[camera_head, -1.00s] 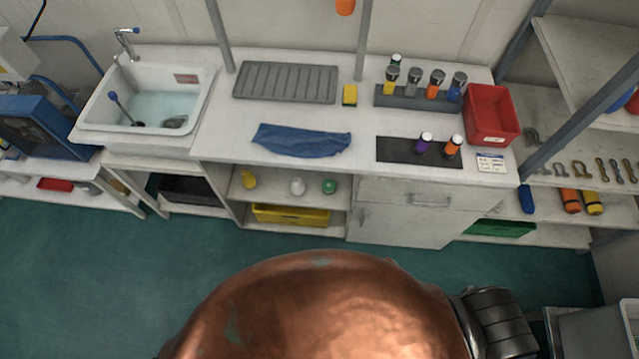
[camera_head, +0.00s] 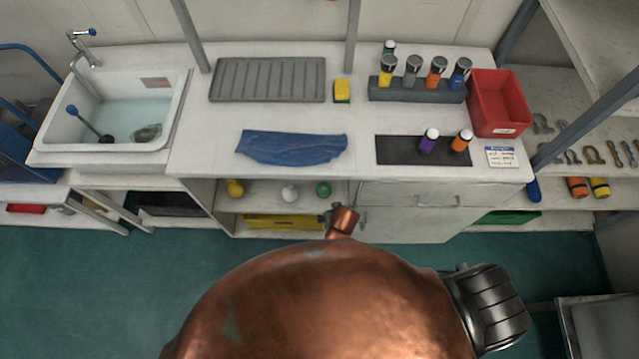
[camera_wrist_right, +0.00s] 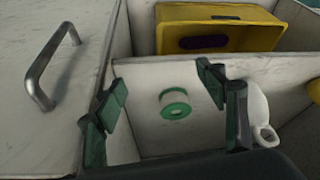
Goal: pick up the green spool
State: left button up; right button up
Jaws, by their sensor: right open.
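The green spool (camera_head: 323,188) sits on the open shelf under the counter, at the right end of a row of small items in the head view. In the right wrist view, the spool (camera_wrist_right: 175,104) shows as a green ring with a pale body on the white shelf board. My right gripper (camera_wrist_right: 163,107) is open, with one green-padded finger on each side of the spool in that view. No contact with the spool shows. The right gripper's fingers are not clearly visible in the head view. My left gripper is not in view.
A white item (camera_wrist_right: 259,112) stands close beside the right finger in the wrist view. A yellow bin (camera_wrist_right: 215,28) and a cabinet handle (camera_wrist_right: 50,66) are near. The counter holds a blue cloth (camera_head: 290,148), bottles and a red bin (camera_head: 498,103).

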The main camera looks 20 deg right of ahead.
aim_at(323, 187)
jog(key=w, duration=0.4)
jog(key=shift+d+b, duration=0.1)
jog(key=shift+b, duration=0.3)
jog(key=w+b, duration=0.1)
jog(key=w, duration=0.5)
jog(key=shift+w, duration=0.1)
jog(key=shift+w+b, duration=0.3)
jog(key=shift+w, duration=1)
jog(key=b+x, duration=0.2)
jog(key=x, duration=0.2)
jog(key=shift+s+f, duration=0.1)
jog(key=shift+f, duration=0.35)
jog(key=shift+w, duration=0.2)
jog(key=c, duration=1.2)
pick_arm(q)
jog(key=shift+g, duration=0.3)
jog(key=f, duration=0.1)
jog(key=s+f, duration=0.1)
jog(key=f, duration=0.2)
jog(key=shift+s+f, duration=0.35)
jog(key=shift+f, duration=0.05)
pick_arm(e)
jog(key=shift+c, duration=0.4)
jog(key=shift+r, duration=0.15)
